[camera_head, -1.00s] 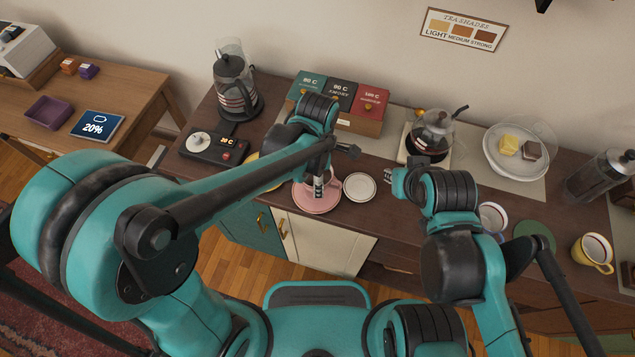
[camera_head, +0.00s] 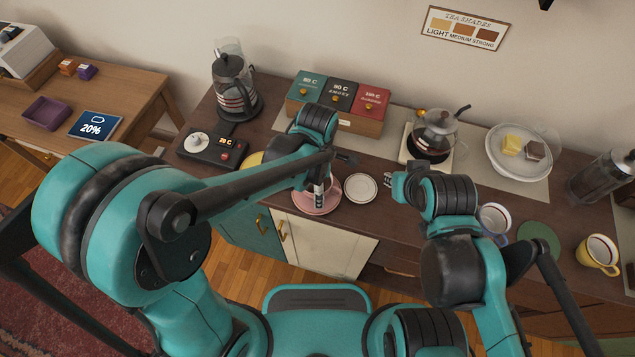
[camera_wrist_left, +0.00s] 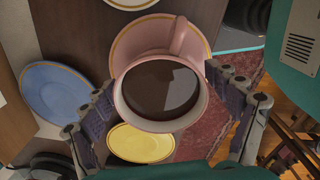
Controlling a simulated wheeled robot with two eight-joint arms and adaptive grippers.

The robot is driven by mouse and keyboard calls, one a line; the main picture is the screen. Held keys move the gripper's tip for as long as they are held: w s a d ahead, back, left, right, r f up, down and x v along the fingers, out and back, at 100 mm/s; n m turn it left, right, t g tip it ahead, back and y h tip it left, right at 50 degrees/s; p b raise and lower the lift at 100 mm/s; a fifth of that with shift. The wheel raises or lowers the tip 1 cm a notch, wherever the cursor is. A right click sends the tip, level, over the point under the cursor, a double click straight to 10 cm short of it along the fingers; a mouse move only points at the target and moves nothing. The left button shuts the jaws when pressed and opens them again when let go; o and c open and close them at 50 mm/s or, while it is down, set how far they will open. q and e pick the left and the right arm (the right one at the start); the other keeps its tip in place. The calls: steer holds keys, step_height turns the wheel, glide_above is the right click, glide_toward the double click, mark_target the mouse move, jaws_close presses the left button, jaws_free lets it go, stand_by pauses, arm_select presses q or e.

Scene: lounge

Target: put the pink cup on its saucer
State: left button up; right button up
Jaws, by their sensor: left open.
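The pink cup (camera_wrist_left: 121,100) holds a dark liquid and shows large in the left wrist view, with its handle pointing up in the picture. The pink saucer (camera_wrist_left: 200,45) shows right behind it, and the cup overlaps it; I cannot tell whether the cup's base rests on it. In the head view the pink saucer (camera_head: 330,207) lies near the counter's front edge, and the cup is mostly hidden by my left gripper (camera_head: 318,193). That gripper (camera_wrist_left: 160,108) is open, a finger on each side of the cup. My right gripper (camera_head: 390,180) is right of the saucers.
A pale saucer (camera_head: 360,187) lies just right of the pink one. Yellow (camera_wrist_left: 145,146) and blue (camera_wrist_left: 55,92) saucers show in the wrist view. A yellow cup (camera_head: 597,254), a green saucer (camera_head: 540,238) and a glass teapot (camera_head: 436,130) stand to the right.

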arm_select(q)
steer(key=shift+r, duration=0.15)
steer(key=shift+r+p, duration=0.3)
steer(key=shift+r, duration=0.05)
step_height(320, 180, up, 11)
steer(key=p, duration=0.4)
steer(key=s+a+r+m+t, duration=0.2)
steer(key=a+m+t, duration=0.1)
steer(key=a+m, duration=0.6)
steer(key=s+a+r+m+t, duration=0.2)
steer(key=s+a+m+t, duration=0.1)
steer(key=a+m, duration=0.6)
steer(key=shift+r+m+t, duration=0.2)
steer(key=shift+m+t, duration=0.1)
steer(key=shift+t, duration=0.3)
steer(key=shift+s, duration=0.1)
step_height(320, 180, down, 4)
steer(key=b, duration=0.4)
